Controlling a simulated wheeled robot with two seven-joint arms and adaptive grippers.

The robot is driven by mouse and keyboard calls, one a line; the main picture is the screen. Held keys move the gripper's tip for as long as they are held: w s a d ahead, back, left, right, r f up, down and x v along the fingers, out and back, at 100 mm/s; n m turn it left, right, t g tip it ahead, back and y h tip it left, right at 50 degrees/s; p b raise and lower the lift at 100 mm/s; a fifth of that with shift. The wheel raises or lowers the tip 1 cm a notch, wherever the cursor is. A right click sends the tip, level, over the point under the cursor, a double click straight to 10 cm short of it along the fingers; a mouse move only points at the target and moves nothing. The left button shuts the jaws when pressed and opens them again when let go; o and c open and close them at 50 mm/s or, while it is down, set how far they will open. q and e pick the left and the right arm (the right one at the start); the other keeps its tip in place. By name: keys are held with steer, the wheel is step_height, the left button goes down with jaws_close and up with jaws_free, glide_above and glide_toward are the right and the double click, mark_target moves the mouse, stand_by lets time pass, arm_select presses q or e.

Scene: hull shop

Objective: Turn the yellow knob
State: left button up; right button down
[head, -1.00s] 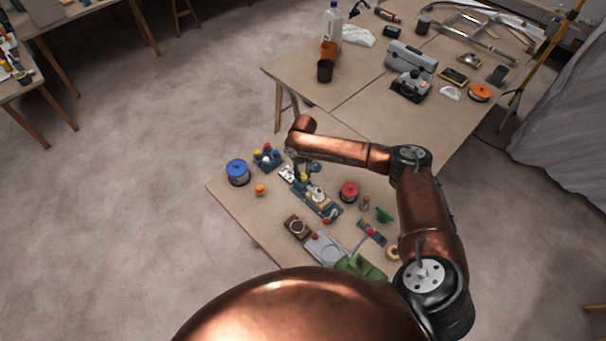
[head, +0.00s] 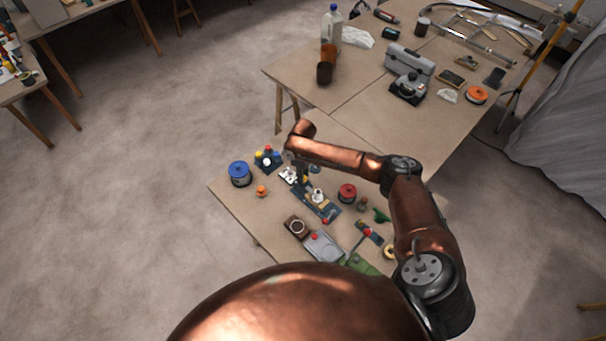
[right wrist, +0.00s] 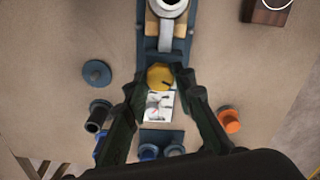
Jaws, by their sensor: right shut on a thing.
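The yellow knob (right wrist: 159,75) shows in the right wrist view, with a small dark mark on its top. It sits on a narrow dark blue panel (head: 326,209), beside a white printed card (right wrist: 159,107). My right gripper (right wrist: 161,79) is shut on the knob, one dark finger on each side of it. In the head view my right gripper (head: 304,172) reaches down over the panel's far end and covers the knob. My left gripper is not in view.
A silver lever part (right wrist: 167,30) stands on the same panel. A blue spool (head: 239,172), an orange knob (head: 261,190) and a block with coloured buttons (head: 267,160) stand to the left. A red spool (head: 347,193) is to the right. A second table (head: 350,110) lies behind.

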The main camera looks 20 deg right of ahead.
steer(key=n+p, duration=0.1)
steer(key=n, duration=0.4)
steer(key=shift+n, duration=0.3)
steer(key=n, duration=1.1)
steer(key=shift+n, duration=0.3)
steer(key=n+b, duration=0.1)
steer(key=n, duration=0.4)
steer(key=shift+n, duration=0.3)
steer(key=c, duration=1.6)
jaws_free()
step_height(320, 180, up, 12)
